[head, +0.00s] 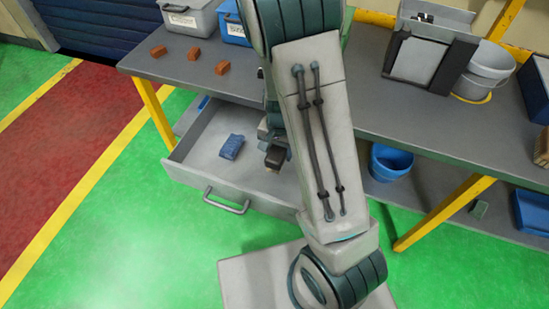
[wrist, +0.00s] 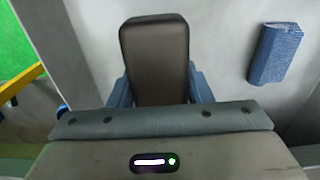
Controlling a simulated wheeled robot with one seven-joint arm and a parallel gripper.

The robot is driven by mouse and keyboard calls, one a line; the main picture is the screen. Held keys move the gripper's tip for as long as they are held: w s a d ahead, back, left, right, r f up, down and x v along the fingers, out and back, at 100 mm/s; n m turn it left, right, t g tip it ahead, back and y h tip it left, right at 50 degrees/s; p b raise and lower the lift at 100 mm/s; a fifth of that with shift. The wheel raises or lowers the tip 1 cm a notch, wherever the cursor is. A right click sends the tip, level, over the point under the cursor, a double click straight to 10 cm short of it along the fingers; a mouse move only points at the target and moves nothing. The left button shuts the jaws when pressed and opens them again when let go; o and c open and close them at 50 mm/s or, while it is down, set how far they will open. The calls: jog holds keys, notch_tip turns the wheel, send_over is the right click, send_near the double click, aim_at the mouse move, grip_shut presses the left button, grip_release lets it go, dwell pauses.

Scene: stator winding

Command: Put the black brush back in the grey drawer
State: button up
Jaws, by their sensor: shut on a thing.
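The black brush (wrist: 154,60) is held in my gripper (wrist: 158,88), with a blue finger on each side of it in the wrist view. In the head view the brush (head: 275,157) hangs over the inside of the open grey drawer (head: 225,186). My arm hides the right part of the drawer. The drawer's pale floor (wrist: 215,50) shows behind the brush in the wrist view. I cannot tell whether the brush touches the drawer floor.
A blue ribbed object (head: 232,147) lies in the drawer; it also shows in the wrist view (wrist: 275,53). The grey workbench (head: 200,77) above the drawer carries several orange blocks (head: 190,60) and bins. A blue bucket (head: 390,162) stands below, right of my arm.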

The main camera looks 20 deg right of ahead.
jog(key=shift+f, duration=2.5)
jog(key=shift+f+b, duration=0.1)
jog(key=shift+b, duration=0.25)
jog(key=shift+f, duration=0.15)
jog(key=o, duration=1)
